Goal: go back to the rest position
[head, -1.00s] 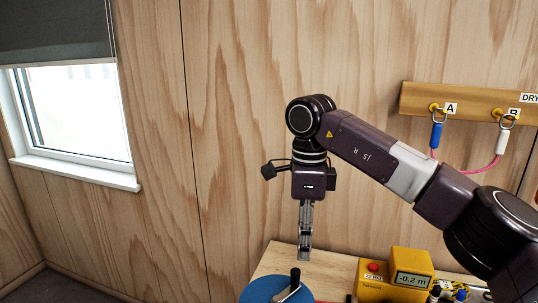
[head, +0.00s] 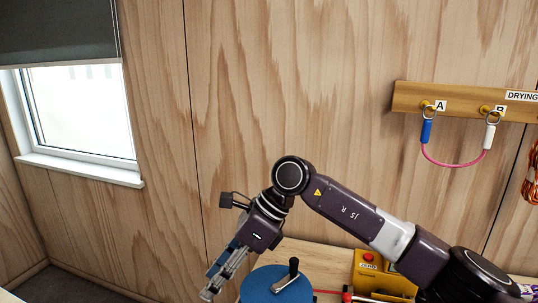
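My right gripper (head: 222,277) is at the lower left of the head view. Its arm comes in from the lower right and bends down at the wrist. The fingers point down and to the left, beside the blue round reel (head: 277,287) with its dark crank handle. The gripper is apart from the wall. Its fingers are seen at a slant, so I cannot tell how far apart they stand. I see nothing clearly held. My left gripper is not in view.
A wooden workbench (head: 322,258) runs along the wall and bears a yellow box (head: 368,268) behind my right arm. A wooden rail (head: 462,103) holds a pink sling (head: 455,164) between hooks A and B. A window (head: 80,115) is at left.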

